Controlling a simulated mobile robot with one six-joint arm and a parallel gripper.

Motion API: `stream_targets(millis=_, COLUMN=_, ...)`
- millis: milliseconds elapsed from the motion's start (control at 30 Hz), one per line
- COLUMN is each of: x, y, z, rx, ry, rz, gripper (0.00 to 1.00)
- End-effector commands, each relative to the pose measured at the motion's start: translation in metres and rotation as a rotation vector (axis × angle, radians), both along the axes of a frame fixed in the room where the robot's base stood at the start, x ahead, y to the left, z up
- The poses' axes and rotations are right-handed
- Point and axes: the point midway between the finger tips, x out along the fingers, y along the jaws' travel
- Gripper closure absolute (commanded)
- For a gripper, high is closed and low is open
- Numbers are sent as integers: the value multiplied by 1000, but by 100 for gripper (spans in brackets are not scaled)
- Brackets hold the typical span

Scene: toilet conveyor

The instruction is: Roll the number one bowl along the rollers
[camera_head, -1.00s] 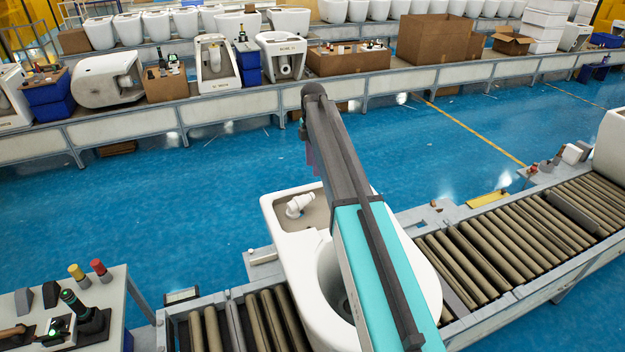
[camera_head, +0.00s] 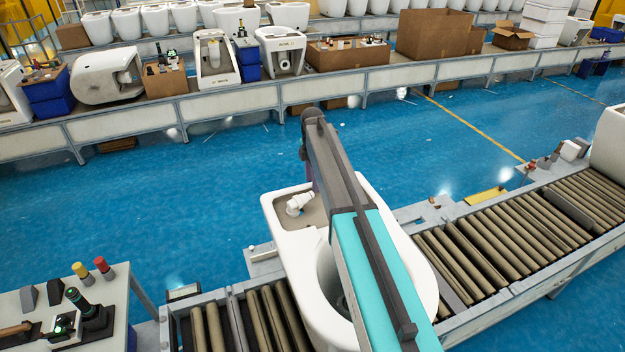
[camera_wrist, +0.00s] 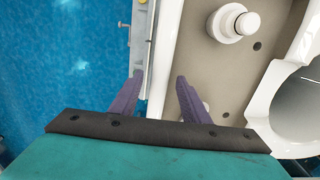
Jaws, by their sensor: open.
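A white toilet bowl (camera_head: 282,240) rests on the roller conveyor (camera_head: 500,237) in the middle of the head view, partly hidden behind my arm. No number can be read on it. Its tank end has a grey recess with a white fitting (camera_head: 299,204). In the wrist view the bowl (camera_wrist: 258,107) fills the right side, with the white fitting (camera_wrist: 233,23) near the top. My gripper (camera_wrist: 158,82) is open and empty, its purple fingers apart above the bowl's left edge. I cannot tell whether a finger touches the bowl.
Bare rollers run up to the right towards another white ceramic piece (camera_head: 612,150). A side table (camera_head: 120,290) with tools and coloured bottles stands at lower left. A long bench (camera_head: 240,100) with toilets, boxes and crates lines the back. Open blue floor (camera_head: 200,200) lies between.

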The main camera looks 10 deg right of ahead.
Motion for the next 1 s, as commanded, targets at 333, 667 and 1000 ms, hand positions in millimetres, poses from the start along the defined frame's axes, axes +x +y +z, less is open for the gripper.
stream_targets(millis=333, x=0, y=1, z=0, rx=0, ry=0, rz=1, gripper=95)
stream_targets(millis=667, x=0, y=1, z=0, rx=0, ry=0, rz=-1, gripper=100)
stream_targets(millis=1000, x=-6, y=8, z=-1, rx=5, ry=2, rz=-24, gripper=100)
